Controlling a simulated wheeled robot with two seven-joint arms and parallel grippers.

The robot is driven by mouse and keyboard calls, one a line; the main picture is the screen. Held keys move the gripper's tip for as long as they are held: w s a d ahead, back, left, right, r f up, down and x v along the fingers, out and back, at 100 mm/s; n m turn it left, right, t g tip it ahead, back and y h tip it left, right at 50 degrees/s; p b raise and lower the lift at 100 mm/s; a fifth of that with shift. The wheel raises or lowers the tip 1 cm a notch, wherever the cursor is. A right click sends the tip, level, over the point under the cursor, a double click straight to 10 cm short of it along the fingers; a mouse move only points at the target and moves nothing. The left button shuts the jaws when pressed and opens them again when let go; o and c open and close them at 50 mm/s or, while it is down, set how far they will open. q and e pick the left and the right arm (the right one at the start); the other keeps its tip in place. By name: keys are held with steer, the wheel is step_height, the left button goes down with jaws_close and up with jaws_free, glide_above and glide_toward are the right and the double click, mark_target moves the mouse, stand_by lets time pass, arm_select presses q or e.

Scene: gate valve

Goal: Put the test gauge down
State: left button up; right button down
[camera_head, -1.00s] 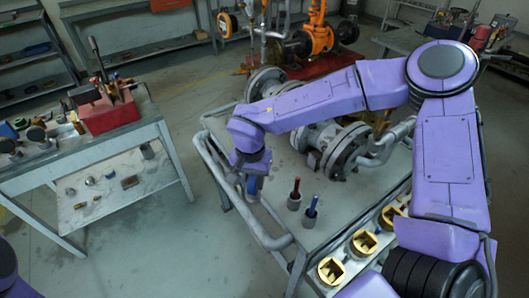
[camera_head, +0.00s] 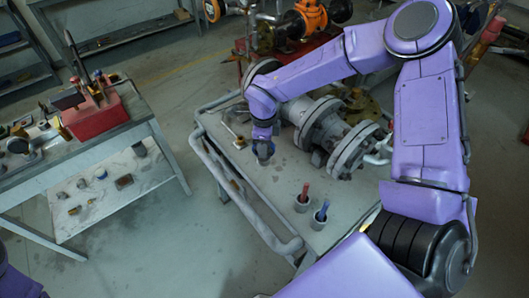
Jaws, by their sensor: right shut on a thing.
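My right gripper (camera_head: 263,152) points down over the left part of the grey cart top (camera_head: 235,165). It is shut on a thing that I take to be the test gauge. The fingers and wrist mostly hide it, and I cannot tell whether it touches the cart top. The grey flanged gate valve (camera_head: 335,135) lies on the cart just right of the gripper. My left gripper is out of view; only a bit of purple arm shows at the bottom left.
Two cups with a red-handled tool (camera_head: 304,198) and a blue-handled tool (camera_head: 320,215) stand near the cart's front. A tubular rail (camera_head: 235,200) edges the cart. A bench (camera_head: 150,105) with a red block (camera_head: 95,115) stands left. Cart top between gripper and cups is clear.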

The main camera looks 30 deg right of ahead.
steer(key=w+f+b, duration=0.1)
steer(key=f+b, duration=0.1)
steer(key=w+d+f+b, duration=0.1)
steer(key=f+b, duration=0.1)
steer(key=f, duration=0.1)
steer(key=w+d+f+b, duration=0.1)
steer(key=f+b, duration=0.1)
steer(key=f, duration=0.1)
steer(key=shift+d+f, duration=0.15)
steer(key=shift+f, duration=0.05)
steer(key=shift+w+r, duration=0.1)
steer(key=shift+r, duration=0.05)
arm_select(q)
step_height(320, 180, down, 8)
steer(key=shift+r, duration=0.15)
arm_select(e)
steer(key=c, duration=1.2)
jaws_free()
steer(key=o, duration=0.4)
steer(key=shift+o, duration=0.2)
steer(key=shift+r, duration=0.2)
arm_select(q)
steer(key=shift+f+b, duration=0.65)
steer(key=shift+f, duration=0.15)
arm_select(e)
step_height(320, 180, up, 12)
steer(key=shift+f, duration=0.15)
